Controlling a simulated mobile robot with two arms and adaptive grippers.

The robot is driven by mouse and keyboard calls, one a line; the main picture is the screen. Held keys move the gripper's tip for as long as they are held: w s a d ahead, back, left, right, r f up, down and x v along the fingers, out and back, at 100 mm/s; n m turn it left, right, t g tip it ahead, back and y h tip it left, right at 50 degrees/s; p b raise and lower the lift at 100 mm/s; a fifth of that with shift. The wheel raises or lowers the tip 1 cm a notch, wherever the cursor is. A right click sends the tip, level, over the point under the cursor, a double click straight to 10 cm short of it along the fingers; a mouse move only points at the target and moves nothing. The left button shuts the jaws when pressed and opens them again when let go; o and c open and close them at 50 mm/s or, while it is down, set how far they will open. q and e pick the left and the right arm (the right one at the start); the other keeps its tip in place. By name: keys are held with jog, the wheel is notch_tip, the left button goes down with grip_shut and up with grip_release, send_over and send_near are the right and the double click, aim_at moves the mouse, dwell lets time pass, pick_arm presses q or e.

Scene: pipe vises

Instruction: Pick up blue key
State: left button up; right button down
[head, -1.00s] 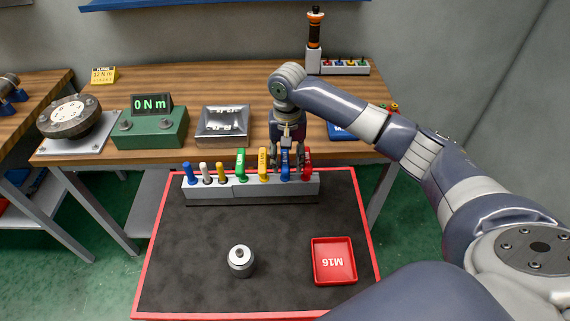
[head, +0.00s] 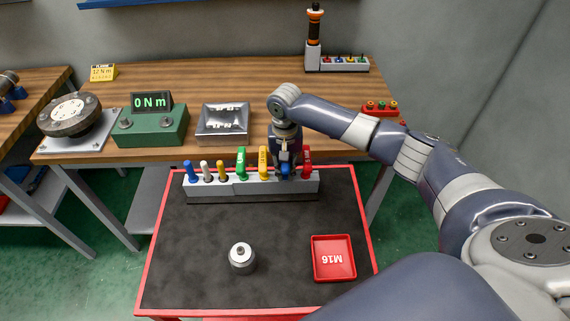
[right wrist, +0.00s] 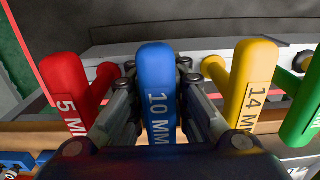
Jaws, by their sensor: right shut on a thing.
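The blue key (head: 285,169) stands in the grey rack (head: 250,186), between a yellow key (head: 263,161) and a red key (head: 307,160). In the right wrist view the blue key (right wrist: 157,92) reads "10 MM" and sits between the two fingers of my right gripper (right wrist: 157,120). My right gripper (head: 285,160) is shut on the blue key from above; in the head view its fingers partly hide the key. The key's lower end is hidden in the rack. My left gripper is not in view.
The red key (right wrist: 68,95) and yellow key (right wrist: 248,90) stand close on either side of my fingers. A green key (head: 242,162) and several small tools share the rack. A red M16 tray (head: 348,276) and a metal cylinder (head: 242,258) sit on the dark mat.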

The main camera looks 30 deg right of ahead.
jog(key=shift+r, duration=0.1)
jog(key=shift+r, duration=0.25)
notch_tip(320, 180, up, 9)
jog(key=shift+r+b, duration=0.2)
jog(key=shift+b, duration=0.7)
